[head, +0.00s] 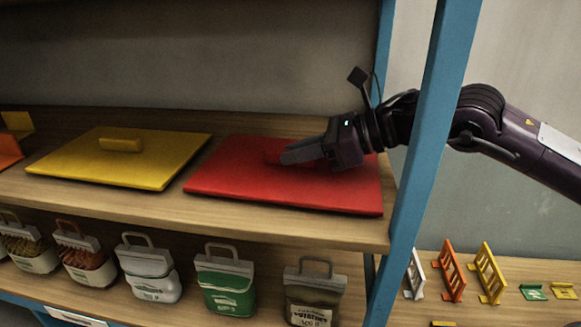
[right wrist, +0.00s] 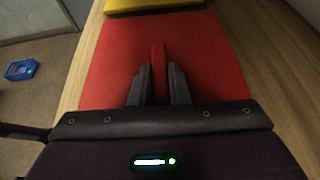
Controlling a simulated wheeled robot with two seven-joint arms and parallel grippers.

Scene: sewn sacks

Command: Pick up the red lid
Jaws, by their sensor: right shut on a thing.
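The red lid (head: 300,190) lies flat on the upper wooden shelf, at its right end. My right gripper (head: 290,152) reaches in from the right past the blue post and is over the lid. Its fingers are shut on the lid's red handle, which shows between them in the right wrist view (right wrist: 158,62). The lid's flat red plate also shows there (right wrist: 110,75), around the fingers. In the head view the fingers hide most of the handle. My left gripper is in neither view.
A yellow lid (head: 120,160) with a bar handle lies left of the red lid. The blue post (head: 430,150) stands close to my right arm. Several handled sacks (head: 225,280) stand on the lower shelf. Coloured racks (head: 452,272) stand at the lower right.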

